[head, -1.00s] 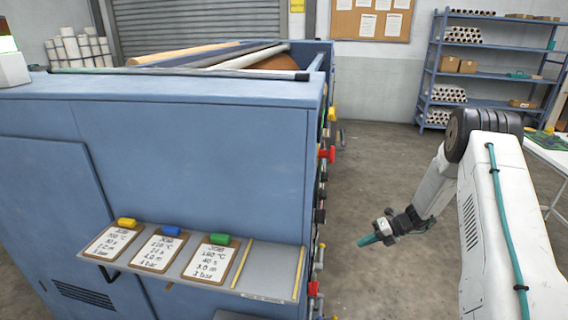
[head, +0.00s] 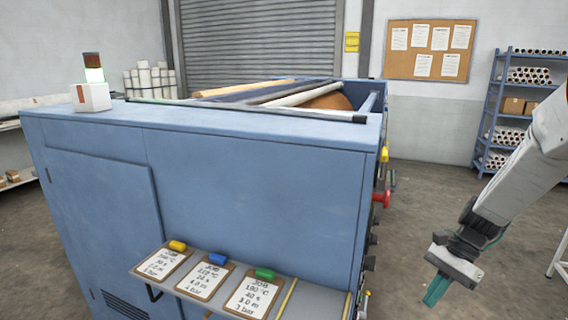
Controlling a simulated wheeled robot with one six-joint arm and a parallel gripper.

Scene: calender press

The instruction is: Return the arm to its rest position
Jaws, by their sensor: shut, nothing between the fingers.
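My gripper (head: 437,289) hangs at the lower right of the head view, at the end of my white arm. Its teal fingers point down and are shut with nothing between them. It is apart from the blue calender press (head: 255,185), over open floor to the right of the press. My upper arm leaves the picture at the right edge.
A grey shelf (head: 335,307) with several clipboards juts from the press front. Red and yellow handles (head: 381,197) stick out on the press's right side. A blue rack (head: 492,115) stands at the back right. A white table leg (head: 558,255) shows at the right edge.

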